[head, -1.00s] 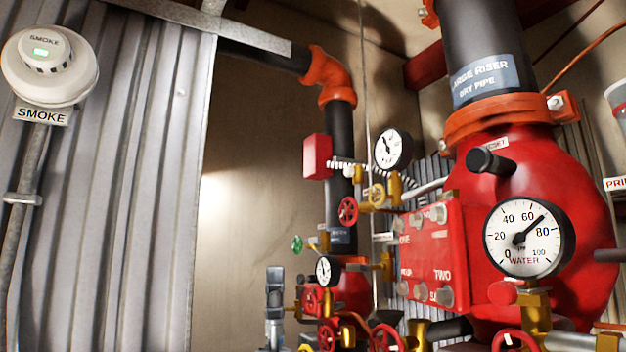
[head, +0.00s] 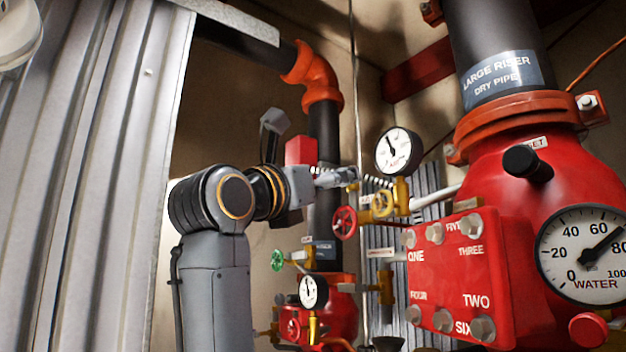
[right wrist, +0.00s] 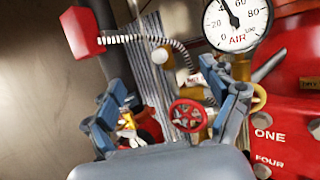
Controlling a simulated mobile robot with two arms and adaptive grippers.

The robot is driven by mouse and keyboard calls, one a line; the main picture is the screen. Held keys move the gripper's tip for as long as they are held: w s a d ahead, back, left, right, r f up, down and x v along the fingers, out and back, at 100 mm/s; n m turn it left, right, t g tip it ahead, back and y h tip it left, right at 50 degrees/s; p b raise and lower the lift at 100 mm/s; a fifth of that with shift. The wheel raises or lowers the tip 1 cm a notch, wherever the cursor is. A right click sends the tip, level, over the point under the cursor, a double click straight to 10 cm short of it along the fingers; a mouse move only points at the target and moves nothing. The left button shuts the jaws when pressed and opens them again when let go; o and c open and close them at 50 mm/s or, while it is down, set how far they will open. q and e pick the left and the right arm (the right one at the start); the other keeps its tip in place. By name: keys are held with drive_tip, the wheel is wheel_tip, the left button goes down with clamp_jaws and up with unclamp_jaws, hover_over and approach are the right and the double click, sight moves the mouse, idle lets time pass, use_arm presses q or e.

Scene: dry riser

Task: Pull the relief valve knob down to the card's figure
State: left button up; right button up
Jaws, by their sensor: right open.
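My right gripper (head: 334,178) reaches from the lower left toward the pipework in the head view, its tip beside the red box and coiled line. In the right wrist view its two blue-padded fingers are spread, with nothing between them touching (right wrist: 170,85). A red handwheel (right wrist: 187,115) shows between the fingers, farther off; the head view shows a red handwheel (head: 344,222) left of a yellow wheel (head: 383,203). A pale round knob (right wrist: 160,55) is beyond the fingers. I cannot tell which part is the relief valve knob. The card is not identifiable. My left gripper is not in view.
The air gauge (head: 399,151) stands just right of the gripper. A red box (head: 300,151) and black pipe (head: 325,125) are close to it. A red numbered panel (head: 460,275) and water gauge (head: 585,253) are at right. Corrugated metal (head: 90,180) stands left.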

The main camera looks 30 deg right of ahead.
drive_tip(key=shift+p+x, duration=1.55)
drive_tip(key=shift+x, duration=2.25)
drive_tip(key=shift+f, duration=0.1)
drive_tip(key=shift+s, duration=0.1)
clamp_jaws()
